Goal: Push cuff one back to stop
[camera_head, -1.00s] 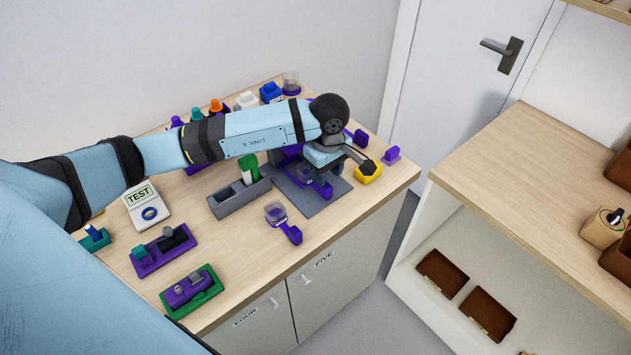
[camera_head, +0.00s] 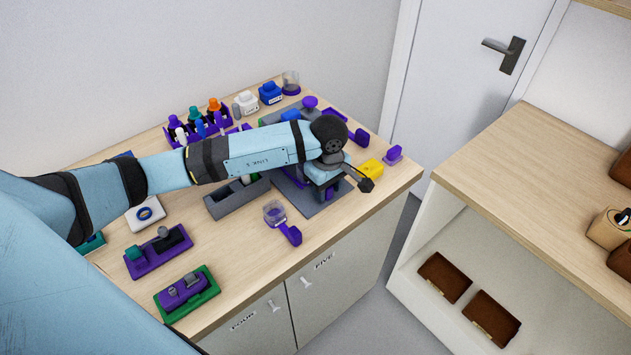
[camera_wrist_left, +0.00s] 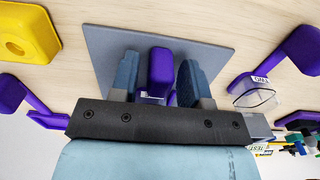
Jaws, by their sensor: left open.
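My left gripper (camera_wrist_left: 156,78) is open, with its two grey-blue fingers on either side of a purple upright piece (camera_wrist_left: 160,68). A gap shows between the piece and the right finger; contact on the left is unclear. The piece stands over a grey plate (camera_wrist_left: 215,52), which also shows in the head view (camera_head: 329,209). I cannot read a label on this piece, so I cannot tell whether it is cuff one. My right gripper is not in view.
A clear cup with a purple handle (camera_head: 290,233) lies in front of the plate. A grey open bin (camera_head: 232,203) stands left of it. A yellow block (camera_head: 371,167) and a small purple piece (camera_head: 393,154) are to the right. The bench front is mostly clear.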

